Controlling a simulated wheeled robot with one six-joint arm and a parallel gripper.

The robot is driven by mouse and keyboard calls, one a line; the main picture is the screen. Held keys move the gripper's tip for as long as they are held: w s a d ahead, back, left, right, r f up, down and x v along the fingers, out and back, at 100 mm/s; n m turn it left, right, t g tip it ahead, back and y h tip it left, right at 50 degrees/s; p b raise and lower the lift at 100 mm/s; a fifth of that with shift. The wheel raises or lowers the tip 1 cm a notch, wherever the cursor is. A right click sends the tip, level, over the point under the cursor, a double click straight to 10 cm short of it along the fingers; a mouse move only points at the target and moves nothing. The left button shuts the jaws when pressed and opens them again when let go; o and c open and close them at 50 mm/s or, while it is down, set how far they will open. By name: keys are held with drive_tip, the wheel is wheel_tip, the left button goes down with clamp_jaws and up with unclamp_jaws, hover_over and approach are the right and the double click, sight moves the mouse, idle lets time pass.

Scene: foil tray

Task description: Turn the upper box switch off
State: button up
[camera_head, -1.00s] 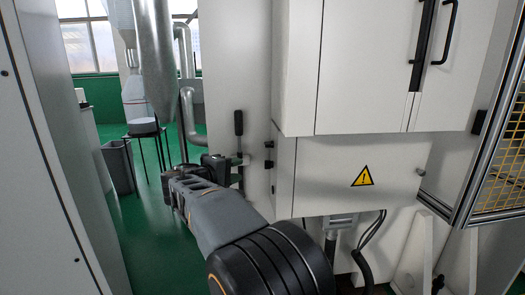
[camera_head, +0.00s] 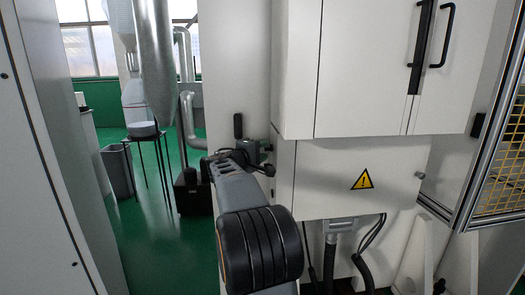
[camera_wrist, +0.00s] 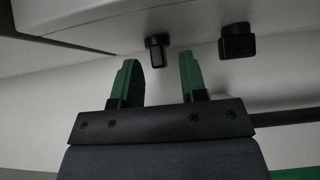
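Two small black switches stick out from the left side of the white box in the head view, an upper one (camera_head: 267,148) and a lower one (camera_head: 269,170). The wrist view shows a narrow black knob (camera_wrist: 157,52) and a squarer black knob (camera_wrist: 237,41) to its right. Which of these is the upper switch I cannot tell from the wrist view. My gripper (camera_wrist: 159,76) is open, its two green fingers apart and empty. The narrow knob appears in line with the gap between the fingertips; contact is not visible. In the head view my arm partly hides the gripper.
The white box (camera_head: 335,160) with a yellow warning sign (camera_head: 362,179) sits below a larger white cabinet (camera_head: 365,65). A black lever handle (camera_head: 238,125) stands just left of the switches. Cables hang under the box.

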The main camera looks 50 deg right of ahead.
drive_tip(key=shift+d, duration=0.5)
drive_tip(key=shift+c, duration=0.2)
clamp_jaws()
